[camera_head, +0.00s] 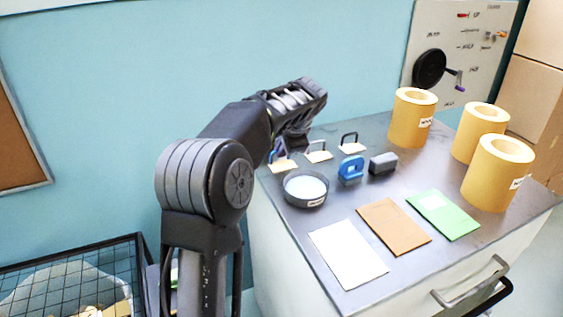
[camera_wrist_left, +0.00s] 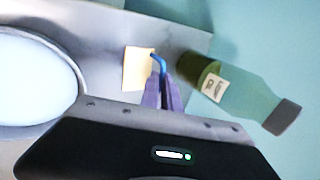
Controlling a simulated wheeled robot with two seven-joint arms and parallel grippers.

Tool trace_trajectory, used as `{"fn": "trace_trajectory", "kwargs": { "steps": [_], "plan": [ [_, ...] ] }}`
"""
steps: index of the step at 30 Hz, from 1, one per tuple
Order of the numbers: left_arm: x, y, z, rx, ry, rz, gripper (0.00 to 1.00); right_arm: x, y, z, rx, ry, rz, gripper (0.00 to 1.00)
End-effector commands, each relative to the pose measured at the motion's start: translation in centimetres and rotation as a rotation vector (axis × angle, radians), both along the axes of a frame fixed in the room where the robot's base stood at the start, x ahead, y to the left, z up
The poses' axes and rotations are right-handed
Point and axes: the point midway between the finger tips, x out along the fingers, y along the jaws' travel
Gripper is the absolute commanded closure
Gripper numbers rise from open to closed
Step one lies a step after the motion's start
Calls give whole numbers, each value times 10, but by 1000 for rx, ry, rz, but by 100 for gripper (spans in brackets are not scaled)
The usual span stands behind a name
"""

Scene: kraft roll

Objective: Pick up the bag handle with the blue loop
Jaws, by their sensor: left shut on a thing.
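The bag handle with the blue loop (camera_head: 273,155) stands on a small tan card (camera_head: 284,165) at the table's back left corner. In the left wrist view the blue loop (camera_wrist_left: 159,62) rises beside its tan card (camera_wrist_left: 136,70). My left gripper (camera_head: 287,150) reaches down over it from behind. In the left wrist view my purple fingertips (camera_wrist_left: 163,90) are shut on the blue loop; they cover part of it. A handle with a white loop (camera_head: 318,150) and one with a black loop (camera_head: 350,144) stand to the right. My right gripper is not in view.
A round dish (camera_head: 305,190) is close in front of the handles. A green bottle (camera_wrist_left: 224,92) is near my fingers. A blue dispenser (camera_head: 350,170), a grey block (camera_head: 383,163), flat sheets (camera_head: 347,254) and yellow rolls (camera_head: 497,174) occupy the table (camera_head: 462,253).

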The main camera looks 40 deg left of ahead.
Motion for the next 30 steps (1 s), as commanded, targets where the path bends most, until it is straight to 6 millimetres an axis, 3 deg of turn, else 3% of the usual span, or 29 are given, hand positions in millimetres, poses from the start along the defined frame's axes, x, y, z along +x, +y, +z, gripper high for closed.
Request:
{"fn": "trace_trajectory", "kwargs": {
  "steps": [16,20,30],
  "plan": [
    [0,0,7,0,-2,0,100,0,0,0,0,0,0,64],
    [1,0,23,0,-4,0,100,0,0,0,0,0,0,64],
    [1,0,87,0,-3,1,100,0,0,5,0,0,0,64]
  ]
}}
